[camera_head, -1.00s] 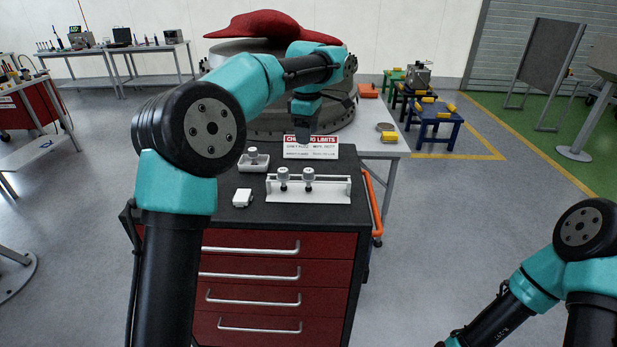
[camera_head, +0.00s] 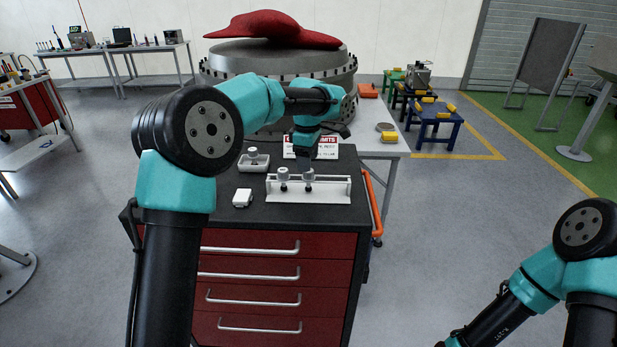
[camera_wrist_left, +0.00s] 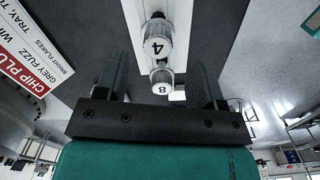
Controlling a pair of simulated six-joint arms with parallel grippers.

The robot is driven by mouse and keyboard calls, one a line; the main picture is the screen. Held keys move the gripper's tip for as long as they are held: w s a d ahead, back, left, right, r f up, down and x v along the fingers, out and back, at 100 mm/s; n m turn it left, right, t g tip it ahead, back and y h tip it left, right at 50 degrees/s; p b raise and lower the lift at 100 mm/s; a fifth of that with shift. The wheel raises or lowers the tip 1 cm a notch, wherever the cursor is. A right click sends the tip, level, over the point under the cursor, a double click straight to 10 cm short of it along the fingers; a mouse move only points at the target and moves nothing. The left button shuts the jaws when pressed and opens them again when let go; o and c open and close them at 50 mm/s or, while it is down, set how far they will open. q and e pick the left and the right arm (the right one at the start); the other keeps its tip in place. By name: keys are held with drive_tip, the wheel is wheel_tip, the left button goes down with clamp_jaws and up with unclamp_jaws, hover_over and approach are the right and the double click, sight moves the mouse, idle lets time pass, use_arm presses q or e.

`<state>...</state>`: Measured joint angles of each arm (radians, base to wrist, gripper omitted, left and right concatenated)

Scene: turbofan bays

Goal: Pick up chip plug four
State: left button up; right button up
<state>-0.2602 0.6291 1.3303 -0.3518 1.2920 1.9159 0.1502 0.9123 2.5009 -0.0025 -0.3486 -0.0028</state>
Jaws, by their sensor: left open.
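Chip plug four (camera_wrist_left: 157,46), a white-capped plug marked 4, stands upright in a white rack (camera_head: 327,194). It is the right-hand plug in the head view, where my gripper partly covers it. A plug marked 8 (camera_wrist_left: 162,83) stands beside it and is the left one in the head view (camera_head: 283,175). My left gripper (camera_head: 307,168) is just above the right plug. In the left wrist view its two fingers (camera_wrist_left: 161,75) are apart with nothing clamped between them; plug four shows beyond the tips. My right gripper is out of view.
A white block (camera_head: 242,198) lies on the black cart top (camera_head: 225,215). A red and white sign (camera_head: 325,152) stands behind the rack, close to my gripper.

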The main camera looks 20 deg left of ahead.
use_arm(q)
drive_tip(key=shift+w+f, duration=0.15)
drive_tip(key=shift+f, duration=2.15)
drive_tip(key=shift+c, duration=0.4)
drive_tip(key=c, duration=1)
wheel_tip(320, 180, up, 10)
drive_tip(key=shift+r, duration=0.1)
drive_tip(key=shift+a, duration=0.1)
